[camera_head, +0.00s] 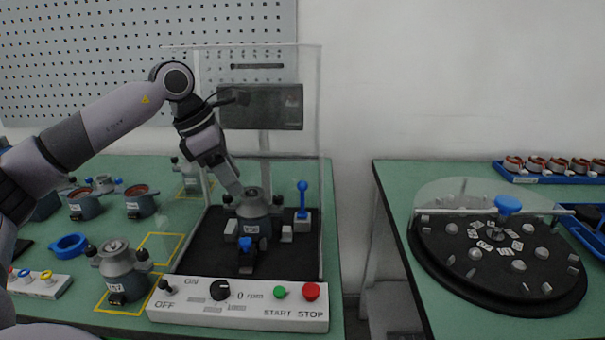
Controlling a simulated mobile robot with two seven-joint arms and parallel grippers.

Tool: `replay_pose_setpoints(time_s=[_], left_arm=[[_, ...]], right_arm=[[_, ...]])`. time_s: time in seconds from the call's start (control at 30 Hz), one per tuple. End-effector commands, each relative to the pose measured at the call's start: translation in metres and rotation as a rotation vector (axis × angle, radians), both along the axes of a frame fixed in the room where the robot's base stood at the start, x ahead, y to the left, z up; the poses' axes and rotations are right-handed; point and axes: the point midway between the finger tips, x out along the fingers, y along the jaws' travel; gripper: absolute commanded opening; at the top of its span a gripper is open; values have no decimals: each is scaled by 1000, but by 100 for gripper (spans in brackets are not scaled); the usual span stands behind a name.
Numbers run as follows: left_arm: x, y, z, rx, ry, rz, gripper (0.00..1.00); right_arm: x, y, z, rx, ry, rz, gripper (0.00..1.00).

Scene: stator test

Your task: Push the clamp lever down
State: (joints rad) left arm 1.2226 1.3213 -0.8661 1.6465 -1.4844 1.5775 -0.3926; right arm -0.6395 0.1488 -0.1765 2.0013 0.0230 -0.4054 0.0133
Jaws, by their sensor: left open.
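The clamp lever (302,190) has a blue knob and stands upright on a small grey block at the right side of the test stand. A grey stator housing (254,213) sits on the dark bed of the stand, left of the lever. My left gripper (234,188) is open and points down at the upper left of this housing, apart from the lever. Whether its fingertips touch the housing cannot be told. My right gripper is not in view.
A clear guard (305,90) rises behind the stand. The control panel (240,316) runs along its front, with a knob and green and red buttons. Another housing (122,268) stands to the left. A round dark turntable (440,255) is on the right table.

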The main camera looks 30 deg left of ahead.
Motion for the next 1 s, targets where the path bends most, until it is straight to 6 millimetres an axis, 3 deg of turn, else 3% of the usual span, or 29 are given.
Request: replay_pose_setpoints(time_s=[0.27,0.83,1.0], left_arm=[[21,-18,2,-3,0,-4,50],[94,-78,2,-2,-1,-4,50],[100,-81,-20,-1,2,-1,50]], right_arm=[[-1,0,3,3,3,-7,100],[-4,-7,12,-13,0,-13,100],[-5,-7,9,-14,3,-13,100]])
